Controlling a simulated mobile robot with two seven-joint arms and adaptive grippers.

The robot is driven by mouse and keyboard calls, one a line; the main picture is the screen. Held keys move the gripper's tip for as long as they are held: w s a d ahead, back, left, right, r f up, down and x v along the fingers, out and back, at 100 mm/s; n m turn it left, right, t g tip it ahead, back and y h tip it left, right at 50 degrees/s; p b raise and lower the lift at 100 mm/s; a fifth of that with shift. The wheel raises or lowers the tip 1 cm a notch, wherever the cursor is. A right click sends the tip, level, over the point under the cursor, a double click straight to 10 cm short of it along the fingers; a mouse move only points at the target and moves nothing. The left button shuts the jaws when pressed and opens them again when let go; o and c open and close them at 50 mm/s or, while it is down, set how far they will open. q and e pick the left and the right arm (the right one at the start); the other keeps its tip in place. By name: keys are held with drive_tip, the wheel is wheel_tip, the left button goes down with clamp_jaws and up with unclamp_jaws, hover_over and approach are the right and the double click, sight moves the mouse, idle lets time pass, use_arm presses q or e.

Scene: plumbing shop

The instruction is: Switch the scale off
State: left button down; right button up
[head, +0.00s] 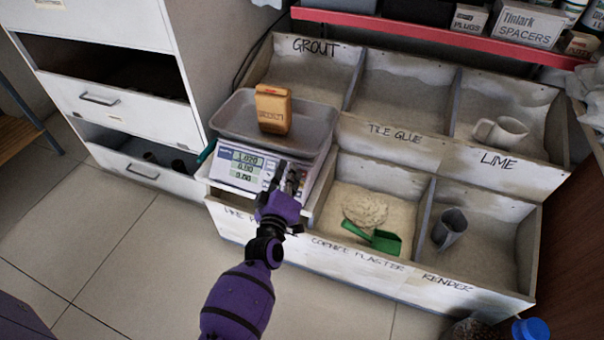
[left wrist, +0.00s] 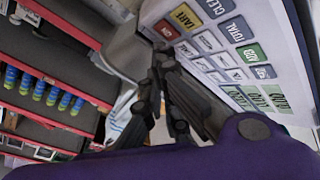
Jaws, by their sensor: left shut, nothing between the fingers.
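The scale (head: 236,171) stands at the left of the bins, its display lit with digits. A tan bag (head: 273,109) stands on its metal pan (head: 316,124). My left gripper (head: 287,178) is shut and empty, at the right part of the scale's front, covering much of the keypad. In the left wrist view, the shut fingertips (left wrist: 164,62) are in front of the keypad (left wrist: 205,48), below a red key (left wrist: 167,30) and a yellow TARE key (left wrist: 186,17). I cannot tell whether they touch it. My right gripper is not in view.
A white drawer cabinet (head: 140,110) stands left. A red shelf edge (head: 430,35) runs above the bins. The tiled floor (head: 130,250) is clear.

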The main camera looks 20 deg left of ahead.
use_arm(q)
drive_tip(key=shift+w+f, duration=0.1)
drive_tip(key=shift+f, duration=0.05)
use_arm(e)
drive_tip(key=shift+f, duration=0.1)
use_arm(q)
drive_tip(key=shift+w+f, duration=0.2)
drive_tip(key=shift+w, duration=0.05)
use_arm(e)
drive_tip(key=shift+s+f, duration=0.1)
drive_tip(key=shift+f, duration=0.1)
use_arm(q)
drive_tip(key=shift+w+f+b, duration=0.15)
drive_tip(key=shift+b, duration=0.2)
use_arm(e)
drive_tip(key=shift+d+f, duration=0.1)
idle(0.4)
use_arm(q)
drive_tip(key=shift+s+r+p, duration=0.5)
drive_tip(key=shift+r+p, duration=0.05)
drive_tip(key=shift+p, duration=0.1)
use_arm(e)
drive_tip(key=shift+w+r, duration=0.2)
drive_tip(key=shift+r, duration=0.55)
